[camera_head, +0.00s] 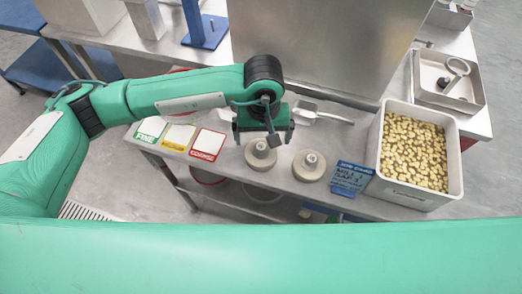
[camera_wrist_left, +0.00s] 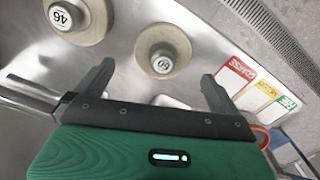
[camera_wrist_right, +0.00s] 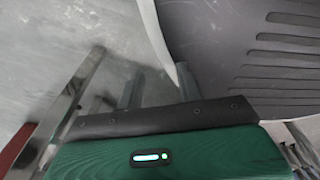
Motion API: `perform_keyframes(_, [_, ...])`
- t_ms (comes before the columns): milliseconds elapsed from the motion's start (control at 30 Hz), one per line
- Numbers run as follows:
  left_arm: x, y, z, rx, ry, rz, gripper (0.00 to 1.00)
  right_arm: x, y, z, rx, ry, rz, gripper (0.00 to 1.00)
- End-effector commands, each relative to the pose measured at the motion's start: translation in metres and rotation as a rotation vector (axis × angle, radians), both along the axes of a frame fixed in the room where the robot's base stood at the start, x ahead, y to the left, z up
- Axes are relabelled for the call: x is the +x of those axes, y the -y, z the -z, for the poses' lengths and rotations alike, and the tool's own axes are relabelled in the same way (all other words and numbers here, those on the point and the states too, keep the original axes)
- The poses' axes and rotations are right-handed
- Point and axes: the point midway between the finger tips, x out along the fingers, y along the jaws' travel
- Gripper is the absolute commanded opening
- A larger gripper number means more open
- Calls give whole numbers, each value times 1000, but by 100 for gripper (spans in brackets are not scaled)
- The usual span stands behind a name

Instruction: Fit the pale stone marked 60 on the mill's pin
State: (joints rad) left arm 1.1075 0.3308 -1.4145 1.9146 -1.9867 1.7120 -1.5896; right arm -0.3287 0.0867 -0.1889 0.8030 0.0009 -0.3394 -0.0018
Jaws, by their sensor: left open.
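The pale stone marked 60 (camera_head: 260,153) lies flat on the steel table, with a grey knob carrying the number in its middle. In the left wrist view the stone (camera_wrist_left: 162,50) shows its "60" label between and beyond the fingertips. My left gripper (camera_head: 264,136) is open and empty, above and just behind this stone in the head view. A similar stone marked 46 (camera_wrist_left: 60,17) lies beside it, to the right in the head view (camera_head: 310,165). My right gripper (camera_wrist_right: 160,72) has its fingers apart with nothing between them.
Green, yellow and red cards (camera_head: 207,145) lie left of the stones. A metal scoop (camera_head: 325,116) lies behind. A large steel housing (camera_head: 315,45) rises at the back.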

Motion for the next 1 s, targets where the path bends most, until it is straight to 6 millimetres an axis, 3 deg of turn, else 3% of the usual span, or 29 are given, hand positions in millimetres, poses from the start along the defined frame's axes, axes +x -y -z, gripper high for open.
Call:
perform_keyframes(367, [-1,-3,31,0,-4,-2,100,-11,2,-7,-1,-8,-1,36])
perform_keyframes(600, [-1,-5,63,-1,-4,-1,100,-28,4,-8,-2,-21,-4,36])
perform_keyframes(900, [0,-5,70,-2,0,0,100,-30,4,-8,-2,-21,-4,36])
perform_keyframes(933, [0,-5,70,-2,0,0,98,-30,4,-8,-2,-21,-4,36])
perform_keyframes(1000, [0,-5,70,-2,0,0,84,-30,4,-8,-2,-21,-4,36])
